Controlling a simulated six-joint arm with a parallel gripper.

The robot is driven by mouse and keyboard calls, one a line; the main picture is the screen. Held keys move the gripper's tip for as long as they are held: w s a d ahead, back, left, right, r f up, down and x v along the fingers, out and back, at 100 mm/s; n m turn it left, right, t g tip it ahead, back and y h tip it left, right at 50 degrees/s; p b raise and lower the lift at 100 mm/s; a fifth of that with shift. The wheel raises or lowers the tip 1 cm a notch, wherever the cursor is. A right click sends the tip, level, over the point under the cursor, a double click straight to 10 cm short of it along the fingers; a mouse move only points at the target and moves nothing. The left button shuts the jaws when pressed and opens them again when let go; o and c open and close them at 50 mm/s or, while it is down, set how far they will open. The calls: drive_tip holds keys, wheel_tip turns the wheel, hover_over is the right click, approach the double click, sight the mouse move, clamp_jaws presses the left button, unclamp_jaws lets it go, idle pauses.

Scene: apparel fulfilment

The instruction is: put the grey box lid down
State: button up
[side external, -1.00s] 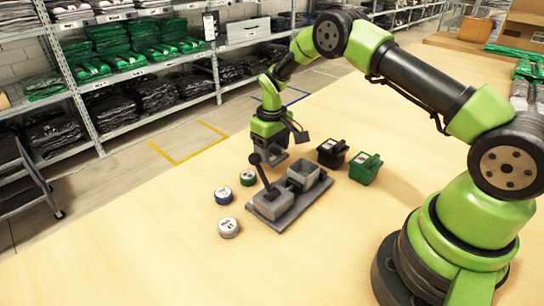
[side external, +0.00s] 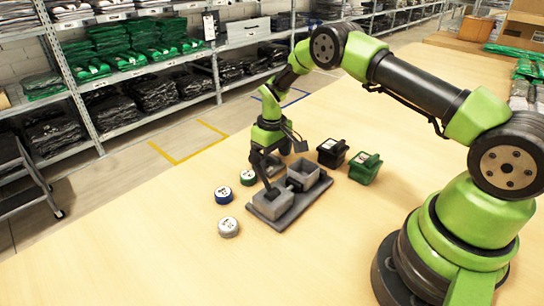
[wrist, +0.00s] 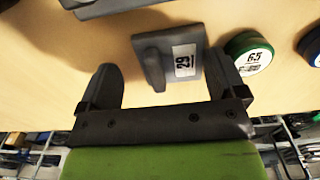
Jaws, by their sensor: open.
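The grey lid (wrist: 178,58), with a raised handle and a white label reading 29, lies on the table in the wrist view. My gripper (wrist: 163,67) is open, with its fingers apart on either side of the lid's near part. In the side view my gripper (side external: 268,165) is low over the table, behind the grey box (side external: 270,206). The lid is mostly hidden by the box and gripper in the side view.
A green disc (side external: 248,177) labelled 65 in the wrist view sits close to the lid and right finger. A blue disc (side external: 223,195) and a grey disc (side external: 228,227) lie nearby. A black box (side external: 332,152) and a green box (side external: 366,167) stand right. The front table is clear.

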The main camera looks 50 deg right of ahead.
wheel_tip(320, 180, up, 12)
wheel_tip(320, 180, up, 11)
drive_tip(key=m+t, duration=0.1)
drive_tip(key=t, duration=0.1)
hover_over(272, 156)
drive_tip(key=s+a, duration=0.3)
drive_tip(key=s, duration=0.1)
drive_tip(key=s+a+r+m+t+y, duration=0.1)
drive_tip(key=s+a+r+t, duration=0.1)
drive_tip(key=s, duration=0.9)
drive_tip(key=s+a+r+m+t+y, duration=0.1)
drive_tip(key=s+a+r+m+t, duration=0.1)
drive_tip(key=s, duration=0.9)
wheel_tip(272, 156, up, 4)
drive_tip(key=a+t, duration=0.1)
drive_tip(key=a, duration=0.1)
drive_tip(key=shift+a+f, duration=0.2)
drive_tip(key=shift+a, duration=0.15)
